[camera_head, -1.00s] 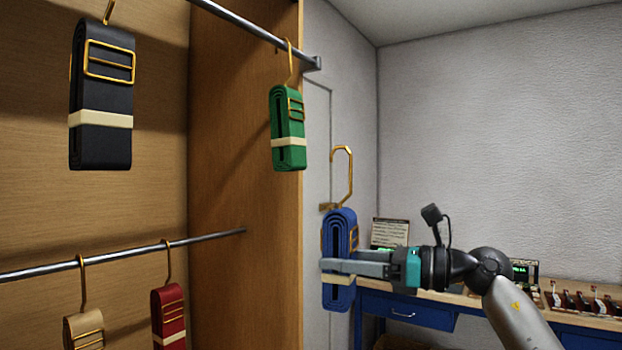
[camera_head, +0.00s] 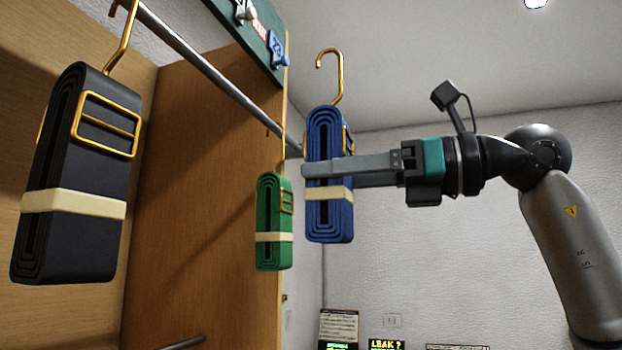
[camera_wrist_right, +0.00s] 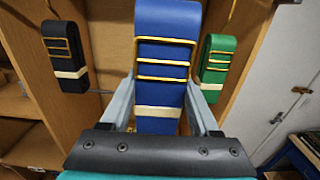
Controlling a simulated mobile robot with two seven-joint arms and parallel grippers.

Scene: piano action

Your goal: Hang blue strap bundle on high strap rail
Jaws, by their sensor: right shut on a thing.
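The blue strap bundle (camera_head: 331,220) is a rolled strap with a cream band, a gold buckle and a gold hook on top. My right gripper (camera_head: 312,170) is shut on it and holds it upright, to the right of the green bundle. In the right wrist view the blue bundle (camera_wrist_right: 165,75) sits between the two fingers (camera_wrist_right: 160,108). Its hook is free of any rail in the head view. The high strap rail (camera_head: 205,68) is a metal bar running from upper left to the cabinet's right panel. My left gripper is not in view.
A black bundle (camera_head: 75,165) hangs at the left and a green bundle (camera_head: 273,225) near the rail's right end. Between them the rail is clear. The wooden side panel (camera_head: 210,200) stands behind. A green board (camera_head: 250,30) is above. Part of a lower rail (camera_head: 183,343) shows.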

